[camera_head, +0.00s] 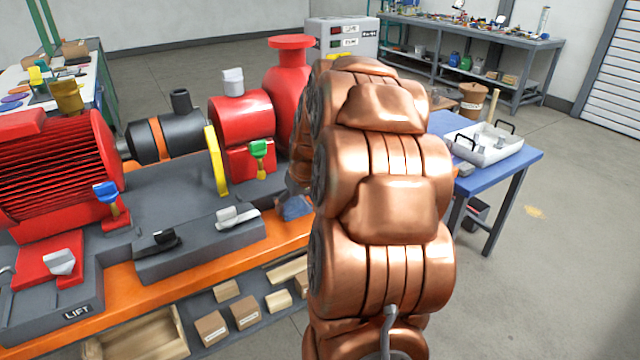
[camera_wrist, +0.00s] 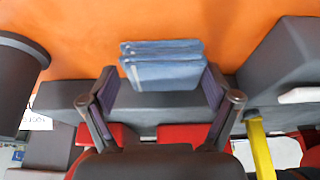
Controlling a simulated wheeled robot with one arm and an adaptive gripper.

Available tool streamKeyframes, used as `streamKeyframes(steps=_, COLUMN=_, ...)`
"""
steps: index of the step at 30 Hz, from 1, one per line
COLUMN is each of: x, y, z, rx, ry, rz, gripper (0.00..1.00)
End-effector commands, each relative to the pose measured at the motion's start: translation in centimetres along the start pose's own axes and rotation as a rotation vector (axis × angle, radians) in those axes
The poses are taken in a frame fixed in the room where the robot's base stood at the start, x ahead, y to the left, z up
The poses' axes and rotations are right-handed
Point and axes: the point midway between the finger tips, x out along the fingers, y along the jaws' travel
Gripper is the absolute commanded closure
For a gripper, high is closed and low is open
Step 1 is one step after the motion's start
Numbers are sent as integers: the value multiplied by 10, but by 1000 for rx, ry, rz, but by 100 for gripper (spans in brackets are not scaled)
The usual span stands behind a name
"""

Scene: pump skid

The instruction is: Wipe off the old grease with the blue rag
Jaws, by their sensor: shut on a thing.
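The blue rag is a folded pad. It shows in the wrist view (camera_wrist: 162,70) between the tips of my gripper (camera_wrist: 165,84), whose two dark fingers are shut on it. In the head view a small part of the rag (camera_head: 295,208) shows left of my copper arm, near the skid's orange edge. My arm hides most of my gripper there. In the wrist view the rag overlaps the orange surface (camera_wrist: 90,35) and the grey block edge; I cannot tell whether it touches them. I cannot make out the old grease in either view.
The red motor (camera_head: 60,170), dark coupling (camera_head: 165,135), yellow ring (camera_head: 215,160) and red pump (camera_head: 242,120) stand along the skid. A blue table (camera_head: 520,165) with a white tray (camera_head: 490,155) stands right of my arm. Open floor lies at the right front.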

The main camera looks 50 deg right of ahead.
Motion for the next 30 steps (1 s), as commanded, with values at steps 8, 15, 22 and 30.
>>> streamKeyframes(steps=8, x=-36, y=-2, z=-16, rx=-5, ry=4, rz=0, gripper=45)
streamKeyframes(steps=15, x=-56, y=-5, z=-24, rx=-9, ry=2, rz=-2, gripper=45)
streamKeyframes(steps=22, x=-72, y=-7, z=-32, rx=-12, ry=3, rz=-3, gripper=45)
streamKeyframes(steps=30, x=-73, y=-7, z=-32, rx=-12, ry=2, rz=-4, gripper=45)
